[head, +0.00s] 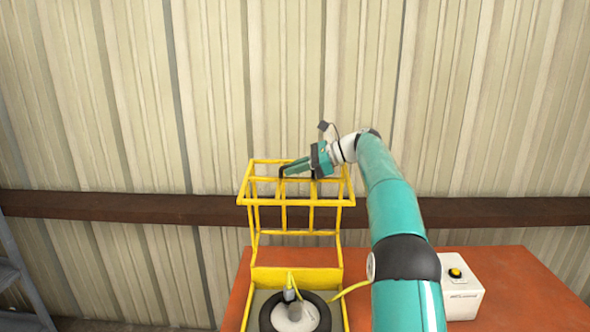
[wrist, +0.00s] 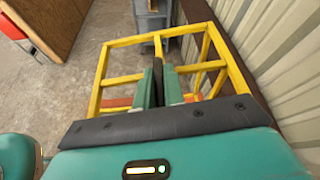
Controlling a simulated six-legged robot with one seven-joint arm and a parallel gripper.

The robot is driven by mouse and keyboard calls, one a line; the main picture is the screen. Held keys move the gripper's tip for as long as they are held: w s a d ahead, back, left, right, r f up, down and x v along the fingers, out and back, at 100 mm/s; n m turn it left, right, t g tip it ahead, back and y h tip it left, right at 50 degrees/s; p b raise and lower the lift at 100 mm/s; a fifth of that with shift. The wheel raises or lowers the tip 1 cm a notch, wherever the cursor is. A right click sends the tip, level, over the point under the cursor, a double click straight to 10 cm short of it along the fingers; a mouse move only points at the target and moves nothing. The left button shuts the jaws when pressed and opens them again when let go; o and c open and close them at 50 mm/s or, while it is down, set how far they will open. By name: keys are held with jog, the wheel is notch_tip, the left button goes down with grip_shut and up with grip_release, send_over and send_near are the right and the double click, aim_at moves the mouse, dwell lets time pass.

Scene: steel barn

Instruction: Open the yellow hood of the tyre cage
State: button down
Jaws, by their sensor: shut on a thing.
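The yellow hood (head: 325,203) is a barred frame. It stands raised above the back of the tyre cage (head: 262,276), tilted up on its rear side in front of the wall. The cage's lower part holds a black tyre (head: 266,317) with a pale hub, in the open below the hood. My gripper (head: 285,171) reaches in from the right at the hood's upper part and is shut on a hood bar. The wrist view shows the teal fingers (wrist: 159,68) close together at a middle bar, with the hood's frame (wrist: 128,41) around them. The fingers partly hide the gripped bar.
The cage stands on an orange-red table (head: 520,285). A white box (head: 462,298) with a yellow button sits to the right. A corrugated wall (head: 100,100) with a brown beam (head: 100,206) is close behind the hood. Grey steps (head: 12,275) stand at far left.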

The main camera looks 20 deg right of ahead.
dwell(0.3)
jog(key=c, duration=1.5)
grip_release()
jog(key=shift+r, duration=0.1)
jog(key=v, duration=0.7)
jog(key=shift+d, duration=0.25)
